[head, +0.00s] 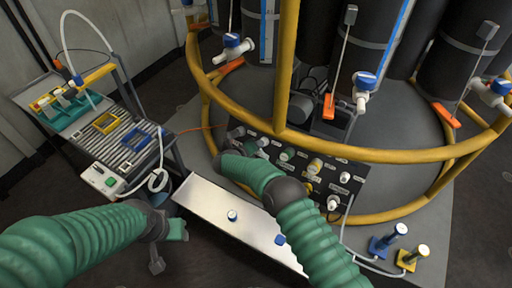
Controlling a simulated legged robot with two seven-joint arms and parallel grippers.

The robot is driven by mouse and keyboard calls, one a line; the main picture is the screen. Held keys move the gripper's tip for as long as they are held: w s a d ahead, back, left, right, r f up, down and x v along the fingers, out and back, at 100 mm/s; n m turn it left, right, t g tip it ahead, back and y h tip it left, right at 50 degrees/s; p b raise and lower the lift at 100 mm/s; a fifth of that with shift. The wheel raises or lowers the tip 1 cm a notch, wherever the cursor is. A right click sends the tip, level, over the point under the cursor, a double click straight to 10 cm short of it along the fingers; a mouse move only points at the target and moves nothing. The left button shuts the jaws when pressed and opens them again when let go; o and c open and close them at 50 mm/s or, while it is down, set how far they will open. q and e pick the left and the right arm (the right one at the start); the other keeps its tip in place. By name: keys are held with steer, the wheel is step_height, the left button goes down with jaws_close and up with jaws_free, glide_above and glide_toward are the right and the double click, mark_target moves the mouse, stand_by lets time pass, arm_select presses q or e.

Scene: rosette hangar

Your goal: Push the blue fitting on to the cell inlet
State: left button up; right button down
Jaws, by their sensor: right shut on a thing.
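The dark panel (325,187) low on the round machine carries several labelled ports with white, green and yellow fittings. I cannot tell which port is the cell inlet. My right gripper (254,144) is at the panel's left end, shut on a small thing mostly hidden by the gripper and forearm. I cannot make out its colour or whether it touches a port. A small blue-and-white piece (232,215) stands on the silver tray, with a blue piece (280,239) near its front edge. My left gripper (177,230) is left of the tray, away from the panel; its jaws are unclear.
A yellow tubular rail (340,148) curves around the machine, above the panel. A cart (120,140) at left carries a rack, yellow and blue frames and a white hose. Blue and yellow posts (388,240) stand at lower right. The silver tray (200,195) is mostly bare.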

steer(key=shift+d+f, duration=0.1)
stand_by(0.7)
steer(key=c, duration=1.2)
jaws_free()
steer(key=shift+o, duration=0.2)
steer(key=p+v, duration=0.4)
steer(key=v, duration=1.2)
steer(key=shift+s+a, duration=0.2)
steer(key=shift+a, duration=0.1)
steer(key=shift+s, duration=0.1)
